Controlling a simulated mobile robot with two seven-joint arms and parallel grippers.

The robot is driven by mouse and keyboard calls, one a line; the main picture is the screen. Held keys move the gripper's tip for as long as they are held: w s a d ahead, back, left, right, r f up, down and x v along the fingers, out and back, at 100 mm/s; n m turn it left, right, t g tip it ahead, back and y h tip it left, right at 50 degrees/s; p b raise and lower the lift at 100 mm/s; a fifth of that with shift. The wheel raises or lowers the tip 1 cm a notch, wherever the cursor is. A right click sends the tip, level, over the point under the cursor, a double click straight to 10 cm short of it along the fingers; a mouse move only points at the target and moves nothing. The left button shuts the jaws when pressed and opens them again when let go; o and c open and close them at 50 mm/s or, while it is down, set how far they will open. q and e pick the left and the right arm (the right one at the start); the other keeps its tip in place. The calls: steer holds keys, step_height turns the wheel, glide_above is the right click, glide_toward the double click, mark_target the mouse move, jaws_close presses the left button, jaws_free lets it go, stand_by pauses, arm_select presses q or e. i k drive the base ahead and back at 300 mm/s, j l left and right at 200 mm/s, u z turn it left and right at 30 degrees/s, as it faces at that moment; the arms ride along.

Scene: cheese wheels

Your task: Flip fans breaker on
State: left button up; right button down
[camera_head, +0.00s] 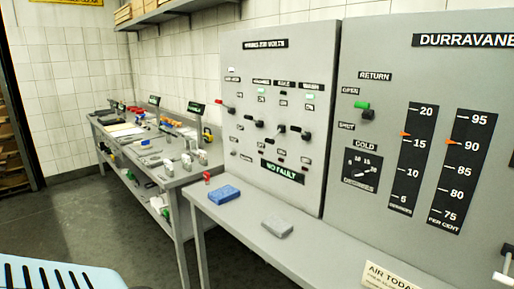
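A grey breaker panel (283,75) stands upright against the tiled wall in the middle of the view. Small labels sit above the switches; most are too small to read, so I cannot tell which is the fans breaker. Small green marks show under some labels. A "NO FAULT" sign (282,171) is low on the panel. Neither of my grippers is in view.
A grey bench (255,238) below the panel holds a blue block (225,194) and a grey block (277,227). A cluttered table (180,180) stands left. Floor is open at left.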

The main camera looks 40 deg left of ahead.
mark_target(274, 137)
steer(key=u, duration=1.55)
steer(key=l, duration=0.6)
steer(key=k, duration=0.05)
